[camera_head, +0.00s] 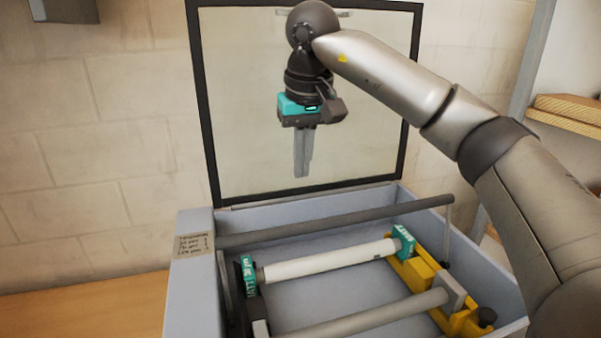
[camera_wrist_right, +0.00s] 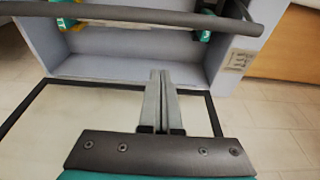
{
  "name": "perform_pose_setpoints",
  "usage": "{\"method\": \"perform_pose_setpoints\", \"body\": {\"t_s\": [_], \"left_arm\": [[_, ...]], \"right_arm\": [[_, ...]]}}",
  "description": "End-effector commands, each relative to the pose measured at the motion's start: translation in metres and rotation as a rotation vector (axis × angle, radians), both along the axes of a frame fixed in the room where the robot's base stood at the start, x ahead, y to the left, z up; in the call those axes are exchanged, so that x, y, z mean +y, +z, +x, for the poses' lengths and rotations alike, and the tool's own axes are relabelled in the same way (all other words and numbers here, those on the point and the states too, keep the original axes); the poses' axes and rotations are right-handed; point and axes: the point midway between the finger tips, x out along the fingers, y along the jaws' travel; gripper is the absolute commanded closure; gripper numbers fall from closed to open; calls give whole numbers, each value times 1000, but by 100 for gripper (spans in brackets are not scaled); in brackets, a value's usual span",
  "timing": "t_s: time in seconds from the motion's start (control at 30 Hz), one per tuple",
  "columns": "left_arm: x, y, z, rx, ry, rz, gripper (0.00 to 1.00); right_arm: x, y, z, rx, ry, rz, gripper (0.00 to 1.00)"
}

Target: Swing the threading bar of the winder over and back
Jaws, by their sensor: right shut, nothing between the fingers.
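The winder is a grey open box (camera_head: 190,290) with rollers inside and a framed clear lid (camera_head: 245,110) standing up at its back. A long dark grey bar, which looks like the threading bar (camera_head: 330,223), spans the box near its rear edge. A thin side arm (camera_head: 447,235) hangs from its right end. The bar also crosses the top of the right wrist view (camera_wrist_right: 130,14). My right gripper (camera_head: 301,174) points down in front of the lid, above the bar and apart from it. Its fingers are shut and empty, also seen in the right wrist view (camera_wrist_right: 161,72). My left gripper is out of view.
A white roll (camera_head: 325,262) with teal end pieces lies below the bar. A grey roller (camera_head: 365,317) and a yellow bracket (camera_head: 420,275) sit nearer the front. A shelf with boards (camera_head: 570,108) stands at right. Wooden surface (camera_head: 80,310) is clear at left.

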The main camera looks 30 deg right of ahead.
Motion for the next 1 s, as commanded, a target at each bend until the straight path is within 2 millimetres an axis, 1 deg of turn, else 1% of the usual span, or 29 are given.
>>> {"method": "perform_pose_setpoints", "body": {"t_s": [0.03, 0.17, 0.4, 0.43, 0.5, 0.7, 0.83, 1.0], "left_arm": [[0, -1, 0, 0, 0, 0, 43], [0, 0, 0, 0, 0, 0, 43], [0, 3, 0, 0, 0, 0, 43], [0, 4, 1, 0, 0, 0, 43], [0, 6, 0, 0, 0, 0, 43], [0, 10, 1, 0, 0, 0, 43], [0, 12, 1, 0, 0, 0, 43], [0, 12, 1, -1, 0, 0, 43]], "right_arm": [[-1, -10, 1, 5, -1, -2, 100], [-3, -35, 6, 5, -3, -1, 100], [-5, -87, 17, 4, -3, -2, 100], [-5, -89, 16, 1, -1, -1, 100], [-3, -84, 8, -4, 0, -2, 100], [2, -82, -11, -2, -1, -1, 100], [4, -81, -18, -2, -3, -1, 100], [5, -81, -21, -2, -2, -1, 100]]}}
